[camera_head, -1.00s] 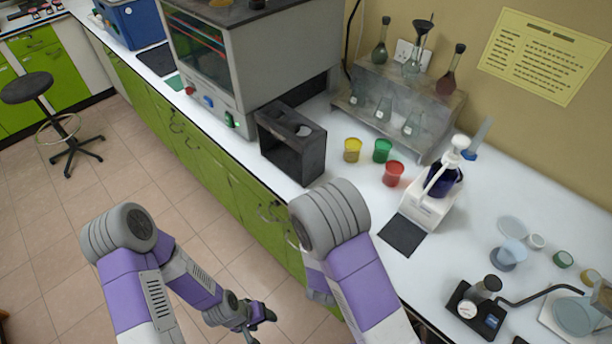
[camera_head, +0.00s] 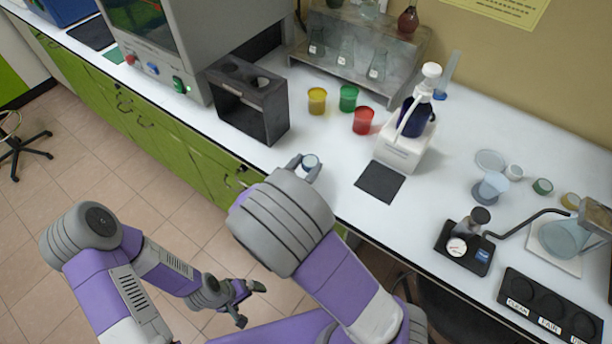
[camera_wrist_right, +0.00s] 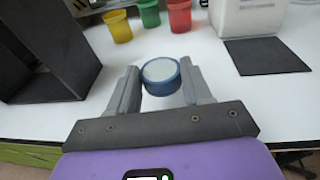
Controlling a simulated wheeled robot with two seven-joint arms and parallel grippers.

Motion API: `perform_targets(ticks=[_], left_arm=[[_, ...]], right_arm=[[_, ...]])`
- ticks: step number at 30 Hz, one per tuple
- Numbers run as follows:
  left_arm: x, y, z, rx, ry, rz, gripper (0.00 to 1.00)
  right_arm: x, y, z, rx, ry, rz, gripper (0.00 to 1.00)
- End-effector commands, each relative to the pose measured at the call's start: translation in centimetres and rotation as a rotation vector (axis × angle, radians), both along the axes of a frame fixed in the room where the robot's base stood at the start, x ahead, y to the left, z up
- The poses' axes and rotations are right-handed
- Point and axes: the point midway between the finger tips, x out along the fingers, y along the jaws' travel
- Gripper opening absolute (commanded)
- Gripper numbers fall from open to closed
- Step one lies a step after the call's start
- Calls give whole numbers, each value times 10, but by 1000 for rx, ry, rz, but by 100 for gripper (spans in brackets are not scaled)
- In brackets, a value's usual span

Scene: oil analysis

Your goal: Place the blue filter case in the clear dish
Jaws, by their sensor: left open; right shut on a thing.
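The blue filter case (camera_wrist_right: 162,80) is a small round box with a blue rim and a pale top. My right gripper (camera_wrist_right: 160,90) is shut on it, one finger on each side. In the head view the case (camera_head: 309,161) is at the counter's front edge, in front of the black stand; whether it touches the counter I cannot tell. A flat clear dish (camera_head: 490,161) lies farther right on the counter, toward the wall, well apart from the case. My left gripper (camera_head: 250,303) is open and empty, low over the floor, away from the counter.
Small round cases (camera_head: 542,187) and a pump (camera_head: 466,247) are near the dish. A black stand (camera_head: 265,126) is left.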

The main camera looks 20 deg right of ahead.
Motion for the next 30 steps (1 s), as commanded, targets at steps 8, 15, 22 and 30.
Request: perform_targets(ticks=[8,15,22,30], left_arm=[[0,0,-15,0,0,0,99],[0,0,-14,0,0,0,99],[0,0,-16,0,0,0,99],[0,0,-16,0,0,0,99]], right_arm=[[0,0,-36,-2,1,0,20],[0,0,-37,-1,-1,0,20],[0,0,-41,0,0,0,55],[0,0,-41,0,0,0,75]])
